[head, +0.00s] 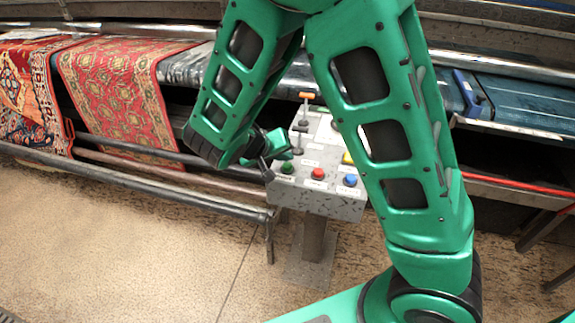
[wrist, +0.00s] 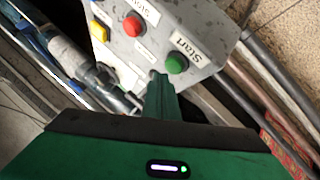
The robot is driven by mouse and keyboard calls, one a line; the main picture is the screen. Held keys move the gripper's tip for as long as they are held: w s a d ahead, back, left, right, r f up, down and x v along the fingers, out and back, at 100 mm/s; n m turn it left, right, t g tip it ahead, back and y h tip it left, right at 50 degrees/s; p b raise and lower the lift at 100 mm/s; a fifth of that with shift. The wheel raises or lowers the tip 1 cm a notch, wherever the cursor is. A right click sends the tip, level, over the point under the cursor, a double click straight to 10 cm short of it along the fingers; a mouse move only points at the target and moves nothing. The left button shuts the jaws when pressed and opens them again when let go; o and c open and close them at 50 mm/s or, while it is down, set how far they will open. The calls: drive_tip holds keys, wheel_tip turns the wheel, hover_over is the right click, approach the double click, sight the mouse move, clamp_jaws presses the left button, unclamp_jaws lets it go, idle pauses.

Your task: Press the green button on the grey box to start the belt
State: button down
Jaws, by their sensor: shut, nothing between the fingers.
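The grey box (head: 334,204) stands on a post in front of the belt. Its green button (head: 287,168) is at the front left of the sloped top, and it shows in the wrist view (wrist: 176,63) beside a "Start" label. My gripper (head: 288,151) is shut and empty, just behind the green button in the head view. In the wrist view the closed green fingers (wrist: 157,80) point at the box, their tips just left of and below the green button. I see no contact with the button. The exact gap cannot be told.
A red button (head: 317,174), a blue button (head: 350,180) and a yellow button (head: 347,157) share the box top, with an orange-handled lever (head: 305,96) behind. Patterned rugs (head: 118,90) hang at the left. Metal rails (head: 190,190) run beside the box. My arm hides part of it.

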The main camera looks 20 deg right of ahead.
sight(285, 167)
drive_tip(key=shift+f, duration=0.2)
drive_tip(key=shift+f, duration=0.15)
idle(0.3)
drive_tip(key=shift+f, duration=0.55)
idle(0.8)
drive_tip(key=shift+r, duration=0.95)
drive_tip(key=shift+r, duration=2.5)
drive_tip(key=shift+d, duration=0.1)
